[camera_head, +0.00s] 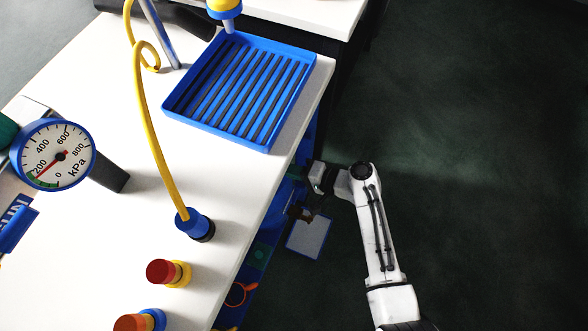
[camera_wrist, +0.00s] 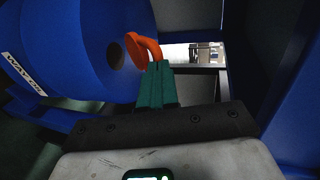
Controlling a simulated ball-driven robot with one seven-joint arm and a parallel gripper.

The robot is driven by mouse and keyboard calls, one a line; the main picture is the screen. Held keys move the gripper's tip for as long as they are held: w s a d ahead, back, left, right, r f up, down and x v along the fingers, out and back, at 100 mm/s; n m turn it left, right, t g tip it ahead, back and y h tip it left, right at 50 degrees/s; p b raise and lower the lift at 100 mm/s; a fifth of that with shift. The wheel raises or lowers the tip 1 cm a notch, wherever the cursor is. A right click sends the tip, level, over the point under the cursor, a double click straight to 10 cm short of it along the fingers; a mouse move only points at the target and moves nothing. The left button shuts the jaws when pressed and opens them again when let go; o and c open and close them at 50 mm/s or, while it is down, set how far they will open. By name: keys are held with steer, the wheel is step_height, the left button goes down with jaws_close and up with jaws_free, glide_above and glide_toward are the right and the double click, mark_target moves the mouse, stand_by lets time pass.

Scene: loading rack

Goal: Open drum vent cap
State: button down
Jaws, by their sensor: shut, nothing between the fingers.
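An orange part (camera_wrist: 138,48), a round disc with a curved stem, stands at the drum's right end and looks like the vent cap. My gripper (camera_wrist: 158,66) has its green fingers shut and empty. Their tips are just below the orange stem in the picture; I cannot tell whether they touch it. In the head view my gripper (camera_head: 300,211) is low beside the bench's right edge, and the drum cannot be made out clearly.
Dark blue frame panels (camera_wrist: 290,90) close in on the right of the wrist view. In the head view the white bench (camera_head: 120,210) carries a blue slotted tray (camera_head: 268,148), a pressure gauge (camera_head: 75,172) and knobs (camera_head: 160,272). Dark floor (camera_head: 480,200) is free on the right.

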steer(key=shift+r, duration=0.1)
steer(key=a+r+p, duration=0.1)
steer(key=w+a+r+h+p, duration=0.1)
steer(key=p, duration=0.1)
steer(key=shift+a, duration=0.15)
stand_by(0.4)
steer(key=shift+p, duration=0.3)
